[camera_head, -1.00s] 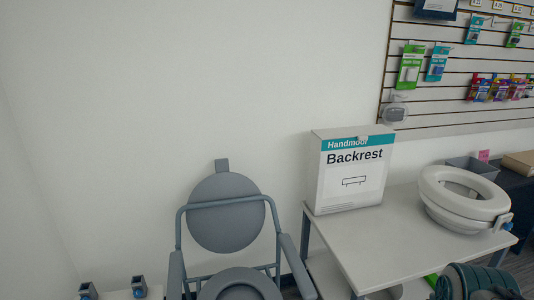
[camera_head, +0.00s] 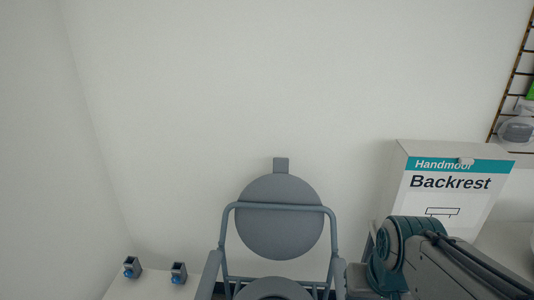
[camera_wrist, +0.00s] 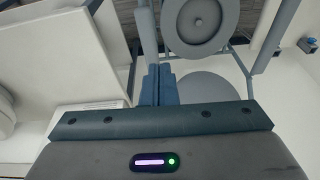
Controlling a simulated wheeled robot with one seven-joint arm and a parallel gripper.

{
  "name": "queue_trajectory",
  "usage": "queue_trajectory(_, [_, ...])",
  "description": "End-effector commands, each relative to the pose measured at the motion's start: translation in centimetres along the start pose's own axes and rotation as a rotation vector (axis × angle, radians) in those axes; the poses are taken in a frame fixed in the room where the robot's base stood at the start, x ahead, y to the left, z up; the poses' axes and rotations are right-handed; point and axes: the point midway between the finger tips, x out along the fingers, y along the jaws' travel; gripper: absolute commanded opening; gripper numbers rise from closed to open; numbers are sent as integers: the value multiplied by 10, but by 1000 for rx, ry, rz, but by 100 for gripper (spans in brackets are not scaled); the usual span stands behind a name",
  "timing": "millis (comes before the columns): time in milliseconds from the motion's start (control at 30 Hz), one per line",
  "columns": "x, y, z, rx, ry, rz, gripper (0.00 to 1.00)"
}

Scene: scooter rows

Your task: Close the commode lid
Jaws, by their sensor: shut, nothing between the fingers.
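The grey commode chair (camera_head: 225,238) stands against the white wall, low in the middle of the head view. Its round lid (camera_head: 280,217) is up, leaning against the back frame, with a small tab on top. The seat (camera_head: 275,290) is cut off by the bottom edge. The wrist view shows the round seat with its centre (camera_wrist: 198,20) at the top and the lid (camera_wrist: 208,90) below it, partly hidden by my gripper body. My gripper (camera_wrist: 159,78) is shut and empty, its blue fingertips together beside the seat and lid. The head view does not show the fingertips.
My arm fills the lower right of the head view. Behind it, a white Backrest box (camera_head: 445,190) stands on a table. A low white surface (camera_head: 150,285) with two small grey-blue fittings is left of the commode. The wall above is bare.

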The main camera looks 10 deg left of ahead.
Motion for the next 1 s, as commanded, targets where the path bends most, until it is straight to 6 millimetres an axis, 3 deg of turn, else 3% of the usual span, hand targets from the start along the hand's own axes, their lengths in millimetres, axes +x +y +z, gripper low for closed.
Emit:
queue_trajectory(167, [5, -18, -37, 56, -23, -86, 0])
queue_trajectory(600, [47, -100, -213, 262, -52, -551, 0])
queue_trajectory(833, [82, -116, -311, 410, -14, -823, 0])
queue_trajectory(1000, [111, -109, -380, 538, 42, -1027, 0])
